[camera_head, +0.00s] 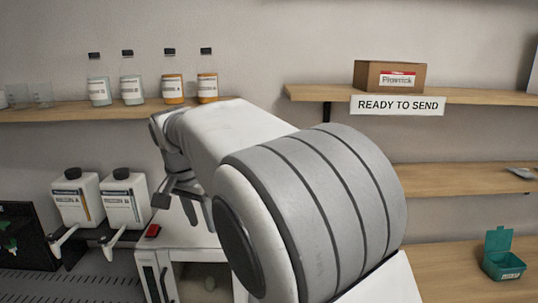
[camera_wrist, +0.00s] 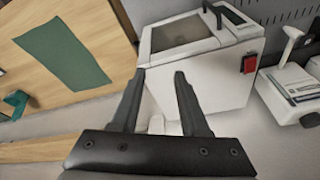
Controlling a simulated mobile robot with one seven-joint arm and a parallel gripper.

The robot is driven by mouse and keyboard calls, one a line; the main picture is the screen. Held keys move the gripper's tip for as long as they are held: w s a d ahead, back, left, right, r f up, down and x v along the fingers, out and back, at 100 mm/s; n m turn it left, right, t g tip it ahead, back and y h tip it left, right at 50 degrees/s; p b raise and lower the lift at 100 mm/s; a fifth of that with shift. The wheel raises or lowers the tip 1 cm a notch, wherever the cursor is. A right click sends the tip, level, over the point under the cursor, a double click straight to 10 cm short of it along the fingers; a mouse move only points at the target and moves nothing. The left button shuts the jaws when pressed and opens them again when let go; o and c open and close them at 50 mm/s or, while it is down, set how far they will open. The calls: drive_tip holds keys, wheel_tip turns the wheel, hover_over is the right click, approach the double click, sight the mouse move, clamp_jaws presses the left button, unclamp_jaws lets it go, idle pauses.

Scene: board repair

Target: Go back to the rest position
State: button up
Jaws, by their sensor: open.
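My gripper (camera_wrist: 160,75) is open and empty in the wrist view, its two dark fingers apart with nothing between them. In the head view my gripper (camera_head: 199,212) hangs at the end of my arm, left of the middle, partly hidden by my own arm. It is above and in front of a white machine (camera_head: 190,240) with a glazed door. The same white machine shows in the wrist view (camera_wrist: 215,75), beyond the fingertips. I cannot tell how far the fingers are from it.
Two white jugs (camera_head: 75,205) stand left of the gripper, by a red switch (camera_head: 153,230). Bottles (camera_head: 173,90) line the upper left shelf. A cardboard box (camera_head: 389,78) sits above a "READY TO SEND" sign (camera_head: 397,105). A green bin (camera_head: 503,264) and green mat (camera_wrist: 62,53) lie on wooden surfaces.

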drive_tip(key=s+d+r+n+y, duration=0.1)
drive_tip(key=s+d+r, duration=0.15)
drive_tip(key=d, duration=0.45)
drive_tip(key=s+d+r, duration=0.1)
drive_tip(key=s+d, duration=0.3)
drive_tip(key=d, duration=0.2)
drive_tip(key=s+d+r+n+y, duration=0.1)
drive_tip(key=s+d+r, duration=0.15)
drive_tip(key=d, duration=0.45)
drive_tip(key=s+d+f+n+t+p, duration=0.1)
drive_tip(key=s+d+f, duration=0.1)
drive_tip(key=s+d, duration=0.2)
drive_tip(key=s+d+f+n+t+h, duration=0.1)
drive_tip(key=s+d+f, duration=0.2)
drive_tip(key=s, duration=0.8)
drive_tip(key=shift+s+d+f+t+p, duration=0.2)
drive_tip(key=shift+d+t+p, duration=0.15)
drive_tip(key=shift+d, duration=0.65)
